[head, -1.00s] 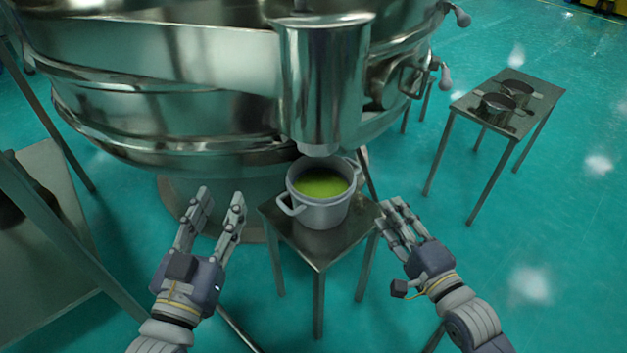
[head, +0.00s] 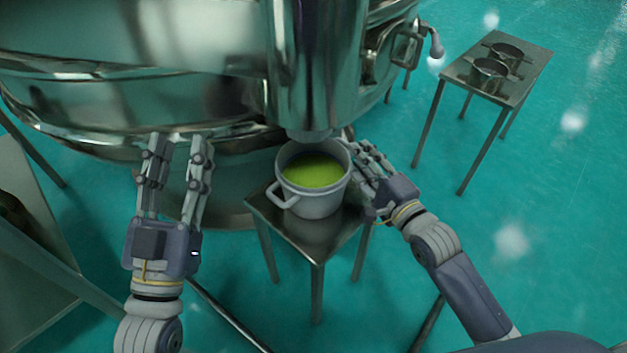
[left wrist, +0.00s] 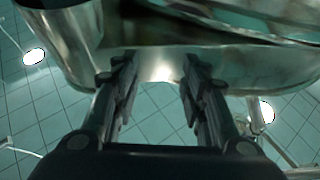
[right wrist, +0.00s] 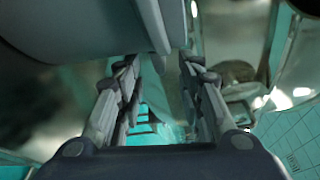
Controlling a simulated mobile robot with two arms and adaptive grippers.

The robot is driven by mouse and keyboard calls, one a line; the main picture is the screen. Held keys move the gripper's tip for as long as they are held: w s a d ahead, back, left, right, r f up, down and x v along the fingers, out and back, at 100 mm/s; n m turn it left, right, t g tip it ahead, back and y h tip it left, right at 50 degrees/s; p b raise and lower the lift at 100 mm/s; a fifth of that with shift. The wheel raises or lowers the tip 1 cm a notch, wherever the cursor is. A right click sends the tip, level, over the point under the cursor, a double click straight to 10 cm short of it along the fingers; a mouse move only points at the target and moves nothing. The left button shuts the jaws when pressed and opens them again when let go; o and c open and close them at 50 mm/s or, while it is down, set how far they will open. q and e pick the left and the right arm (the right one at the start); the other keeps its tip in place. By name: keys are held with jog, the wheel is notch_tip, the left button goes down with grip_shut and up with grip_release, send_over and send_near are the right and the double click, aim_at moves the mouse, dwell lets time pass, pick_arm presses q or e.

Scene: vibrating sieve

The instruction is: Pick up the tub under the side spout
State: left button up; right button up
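The tub (head: 318,201) is a light grey two-handled pot with green contents, standing upright on a small metal stand (head: 290,232). It sits right under the side spout (head: 312,128) of the big steel sieve. Its left handle (head: 282,195) faces my left side. My right gripper (head: 362,160) is close to the tub's right side, where the other handle is mostly hidden. In the right wrist view its fingers (right wrist: 158,75) are apart, with the tub wall (right wrist: 80,30) at the upper left. My left gripper (head: 180,150) is open and empty, left of the tub and apart from it.
The steel sieve body (head: 130,100) fills the back and upper left. A side table (head: 497,80) with two pots stands at the back right. A metal table edge (head: 30,250) is at the far left.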

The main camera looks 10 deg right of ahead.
jog(key=b+x, duration=0.1)
jog(key=x, duration=0.4)
jog(key=shift+w, duration=0.15)
pick_arm(q)
jog(key=s+r+t+h, duration=0.1)
jog(key=s+r+t, duration=0.3)
jog(key=s+r, duration=0.1)
jog(key=shift+a+r+h, duration=0.3)
jog(key=shift+r, duration=0.05)
pick_arm(e)
jog(key=shift+c, duration=0.2)
